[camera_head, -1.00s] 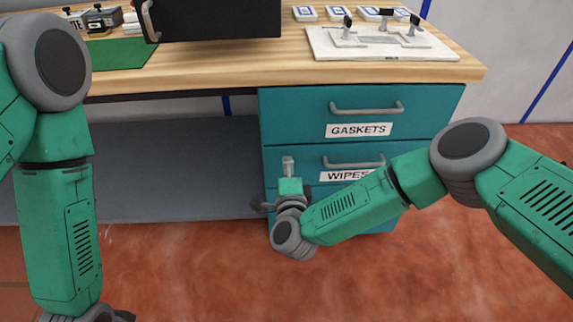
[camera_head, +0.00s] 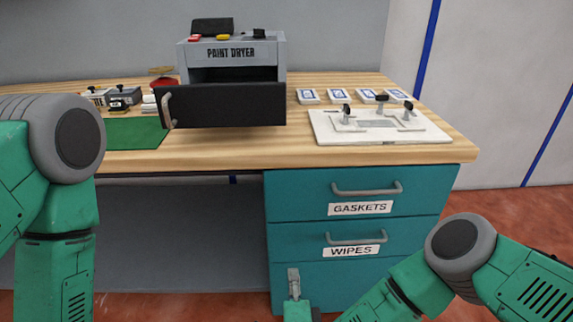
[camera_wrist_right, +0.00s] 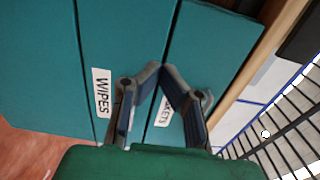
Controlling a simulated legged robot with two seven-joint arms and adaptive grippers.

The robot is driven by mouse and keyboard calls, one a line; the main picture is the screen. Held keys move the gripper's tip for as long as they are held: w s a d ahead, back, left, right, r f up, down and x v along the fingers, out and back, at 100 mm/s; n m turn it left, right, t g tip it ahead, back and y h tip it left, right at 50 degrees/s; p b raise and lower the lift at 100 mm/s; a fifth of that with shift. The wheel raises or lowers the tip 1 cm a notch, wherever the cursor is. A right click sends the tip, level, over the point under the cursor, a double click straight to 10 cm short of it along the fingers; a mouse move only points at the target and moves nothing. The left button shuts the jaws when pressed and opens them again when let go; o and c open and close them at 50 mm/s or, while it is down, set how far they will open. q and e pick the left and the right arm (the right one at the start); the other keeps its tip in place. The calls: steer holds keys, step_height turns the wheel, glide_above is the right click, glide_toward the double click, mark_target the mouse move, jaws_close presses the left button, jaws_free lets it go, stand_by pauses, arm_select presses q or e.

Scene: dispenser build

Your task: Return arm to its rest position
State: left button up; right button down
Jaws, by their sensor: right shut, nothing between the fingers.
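My right arm (camera_head: 415,285) comes in from the lower right in the head view. Its gripper (camera_head: 293,278) points up in front of the lower part of the teal drawer cabinet (camera_head: 285,245). In the right wrist view the two fingers of the right gripper (camera_wrist_right: 162,68) meet at their tips, with nothing between them. Behind them are the teal drawer fronts, with the WIPES label (camera_wrist_right: 102,93) and a partly covered GASKETS label. My left arm (camera_head: 60,225) hangs at the left of the head view; its gripper is out of frame.
The wooden bench (camera_head: 230,160) carries a grey paint dryer (camera_head: 230,50) with its dark drawer (camera_head: 225,106) pulled out, a white fixture plate (camera_head: 430,132), several small cards and a green mat (camera_head: 135,132). Both labelled cabinet drawers look shut. Red floor lies below.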

steer(key=s+d+f+n+g+y+p, duration=0.1)
steer(key=s+d+n+g+y+p, duration=0.1)
steer(key=s+n+g+p, duration=0.25)
steer(key=s+d+f+n+g+y+p, duration=0.1)
steer(key=s+d+f+n+g+y, duration=0.2)
steer(key=s+n, duration=0.4)
steer(key=s+d+r+n+g+h+p, duration=0.2)
steer(key=s+d+g, duration=0.3)
steer(key=s+d, duration=0.3)
steer(key=s+d+r+n+g+h+p, duration=0.2)
steer(key=s+d+r+n+g+h, duration=0.1)
steer(key=s+d, duration=0.6)
steer(key=d+r+n+g, duration=0.1)
steer(key=d+g, duration=0.1)
steer(key=d, duration=0.2)
steer(key=shift+r+n+h+p, duration=0.2)
steer(key=shift+n+h+p, duration=0.1)
steer(key=shift+n+p, duration=0.05)
